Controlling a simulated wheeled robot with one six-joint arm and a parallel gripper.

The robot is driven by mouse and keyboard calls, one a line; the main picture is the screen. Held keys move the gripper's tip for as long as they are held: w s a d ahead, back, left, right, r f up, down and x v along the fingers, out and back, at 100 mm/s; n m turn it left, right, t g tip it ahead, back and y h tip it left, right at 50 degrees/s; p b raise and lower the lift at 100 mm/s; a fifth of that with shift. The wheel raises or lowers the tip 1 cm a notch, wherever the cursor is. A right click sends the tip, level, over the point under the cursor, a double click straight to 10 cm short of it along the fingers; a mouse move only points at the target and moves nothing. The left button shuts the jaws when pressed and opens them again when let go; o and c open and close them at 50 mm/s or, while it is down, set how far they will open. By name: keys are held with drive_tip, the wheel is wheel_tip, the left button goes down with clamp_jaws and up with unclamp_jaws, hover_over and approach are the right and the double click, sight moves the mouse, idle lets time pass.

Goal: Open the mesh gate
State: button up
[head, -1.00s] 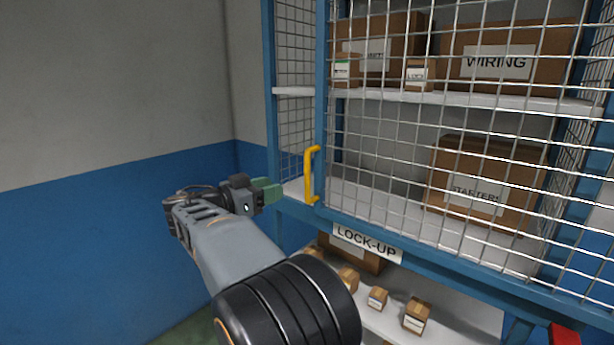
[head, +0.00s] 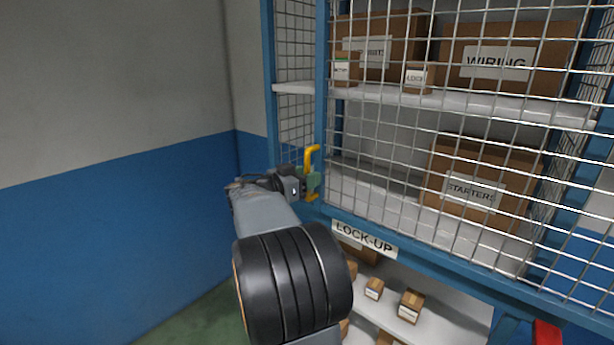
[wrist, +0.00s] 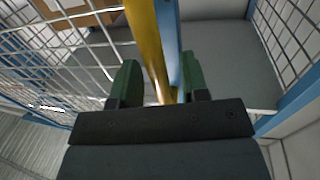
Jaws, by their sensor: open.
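The mesh gate (head: 430,150) is a wire grid in a blue frame across the front of the lock-up shelving, and it stands shut. Its yellow handle (head: 311,157) is an upright bar on the left side of the gate frame. My gripper (head: 311,182) is at the lower part of the handle and hides some of it. In the wrist view the green fingers of my gripper (wrist: 160,84) are open, with the yellow handle (wrist: 145,40) running between them. The handle looks nearer the left finger; I cannot tell whether it touches.
Behind the mesh are boxes, including the STARTERS box (head: 470,185) and the WIRING box (head: 510,65). A LOCK-UP sign (head: 364,238) hangs below the gate. Small boxes (head: 410,306) sit on the lower shelf. A blue and grey wall (head: 110,200) is at the left.

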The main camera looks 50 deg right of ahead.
drive_tip(key=shift+c, duration=0.4)
clamp_jaws()
